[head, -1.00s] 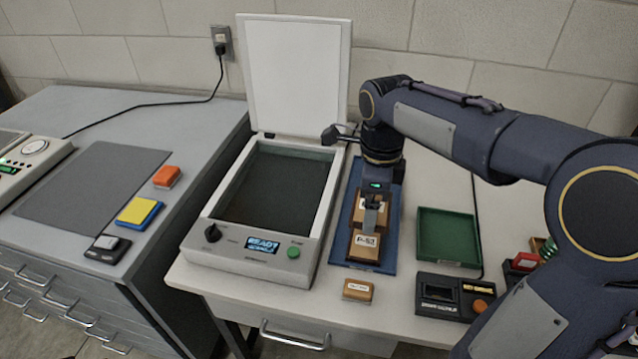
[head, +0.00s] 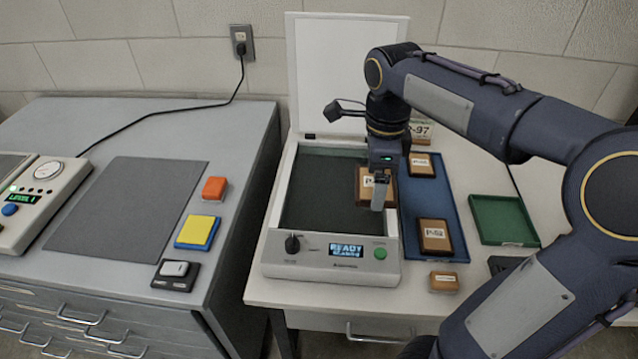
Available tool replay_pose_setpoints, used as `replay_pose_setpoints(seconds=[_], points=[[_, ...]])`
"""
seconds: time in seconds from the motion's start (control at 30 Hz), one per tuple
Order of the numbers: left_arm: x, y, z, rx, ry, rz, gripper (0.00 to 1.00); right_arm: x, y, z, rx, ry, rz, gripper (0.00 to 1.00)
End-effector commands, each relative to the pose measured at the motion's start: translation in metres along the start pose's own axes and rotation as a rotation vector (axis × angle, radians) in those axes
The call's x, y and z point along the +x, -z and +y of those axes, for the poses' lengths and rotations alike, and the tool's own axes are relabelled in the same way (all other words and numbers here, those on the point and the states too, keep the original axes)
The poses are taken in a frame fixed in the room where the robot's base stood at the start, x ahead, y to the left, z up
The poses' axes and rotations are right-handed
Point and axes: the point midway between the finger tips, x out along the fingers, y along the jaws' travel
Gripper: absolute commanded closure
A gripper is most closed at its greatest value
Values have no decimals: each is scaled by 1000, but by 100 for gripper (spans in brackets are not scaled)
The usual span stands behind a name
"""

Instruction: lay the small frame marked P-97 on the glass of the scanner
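The scanner (head: 278,255) stands with its lid (head: 345,70) up and its dark glass (head: 318,195) bare on the left. My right gripper (head: 379,194) is shut on a small wooden frame (head: 364,197), holding it over the glass's right side and the scanner's right rim. The held frame's label starts with P; the gripper hides the rest. I cannot tell whether it touches the scanner. A card ending in -97 (head: 420,129) shows behind my arm, partly hidden. My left gripper is not in view.
The blue tray (head: 461,205) right of the scanner holds a rear frame (head: 423,165) and a front frame (head: 435,237), apparently marked P-52. A green tray (head: 503,220) and a small wooden block (head: 443,281) are nearby. A grey mat (head: 125,212) lies on the left cabinet.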

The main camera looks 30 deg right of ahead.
Motion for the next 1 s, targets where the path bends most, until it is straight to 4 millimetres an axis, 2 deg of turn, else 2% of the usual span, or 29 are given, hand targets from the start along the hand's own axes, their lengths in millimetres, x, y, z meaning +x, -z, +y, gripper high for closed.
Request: replay_pose_setpoints(seconds=[0.17,0.43,0.6,1.0], points=[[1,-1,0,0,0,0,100,11,-6,-22,2,-3,5,34],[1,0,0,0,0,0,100,41,-28,-86,2,-3,6,34],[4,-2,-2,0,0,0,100,73,-36,-110,1,-3,4,34],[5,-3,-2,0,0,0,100,103,-44,-134,1,-1,2,34]])
